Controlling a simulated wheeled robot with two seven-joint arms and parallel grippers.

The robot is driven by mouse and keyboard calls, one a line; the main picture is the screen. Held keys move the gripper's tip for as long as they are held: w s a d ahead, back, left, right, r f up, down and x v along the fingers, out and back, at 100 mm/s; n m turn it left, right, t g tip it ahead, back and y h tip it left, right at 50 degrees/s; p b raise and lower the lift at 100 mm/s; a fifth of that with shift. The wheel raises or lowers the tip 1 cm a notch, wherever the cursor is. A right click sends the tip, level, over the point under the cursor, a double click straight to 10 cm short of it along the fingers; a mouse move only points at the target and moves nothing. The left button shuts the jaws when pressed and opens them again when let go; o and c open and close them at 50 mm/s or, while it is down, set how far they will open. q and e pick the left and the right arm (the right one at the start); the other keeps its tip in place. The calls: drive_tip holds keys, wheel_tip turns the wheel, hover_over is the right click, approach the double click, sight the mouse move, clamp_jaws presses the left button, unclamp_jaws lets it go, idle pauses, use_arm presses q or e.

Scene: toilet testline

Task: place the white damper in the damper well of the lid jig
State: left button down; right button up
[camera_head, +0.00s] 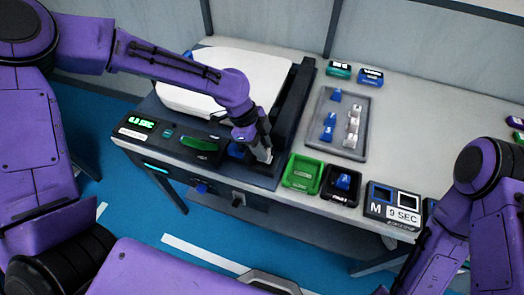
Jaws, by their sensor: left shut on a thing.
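The lid jig (225,172) is the dark fixture on the bench, with a large white lid (240,82) lying on it. My left gripper (264,156) points down over the front right part of the jig, close to its surface. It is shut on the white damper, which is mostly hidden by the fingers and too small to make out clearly. A blue part (236,150) sits on the jig just left of the gripper. The damper well cannot be made out clearly beneath the gripper. My right arm is at the right, with its gripper out of view.
A grey tray (346,152) holds several blue and white dampers. A dark upright bar (290,115) stands close behind the gripper.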

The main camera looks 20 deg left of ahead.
use_arm(q)
wheel_tip(320, 180, down, 3)
drive_tip(key=shift+f+p, duration=0.1)
drive_tip(key=shift+p, duration=0.25)
drive_tip(key=shift+f, duration=0.2)
drive_tip(key=shift+s+f, duration=0.2)
drive_tip(key=shift+s, duration=0.05)
drive_tip(key=c, duration=0.9)
unclamp_jaws()
drive_tip(key=shift+s+a+f, duration=0.1)
drive_tip(key=shift+f, duration=0.05)
drive_tip(key=shift+o, duration=0.2)
drive_tip(key=shift+f+b, duration=0.2)
drive_tip(key=shift+b, duration=0.1)
drive_tip(key=v, duration=1.3)
drive_tip(key=shift+w+d+r, duration=0.3)
drive_tip(key=shift+w+r, duration=0.05)
